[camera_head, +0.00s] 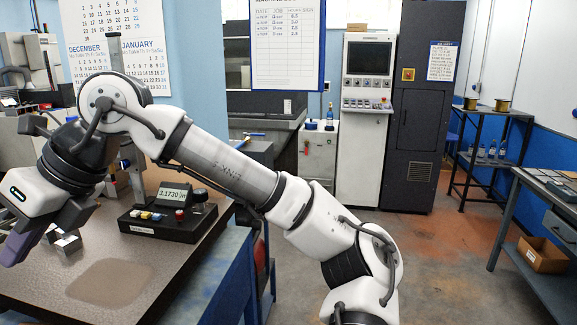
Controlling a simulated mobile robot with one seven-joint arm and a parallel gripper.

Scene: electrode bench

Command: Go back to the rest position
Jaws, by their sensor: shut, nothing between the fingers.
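My arm reaches in from the bottom right, up and over to the left, with its wrist above the left bench. My gripper (18,247) is at the far left, pointing down, low over the bench and partly cut off by the picture's edge. It is shut, with nothing seen held in it. Small metal blocks (67,243) sit on the bench just right of my gripper. A black gauge box (165,222) with a display reading 3.1730 in stands farther right on the same bench.
The brown bench top (190,275) has a bare, lighter patch in front. A grey machine cabinet (365,125) and a dark cabinet (420,105) stand at the back. A shelf rack and another bench with a cardboard box (542,254) are at the right. The floor between is clear.

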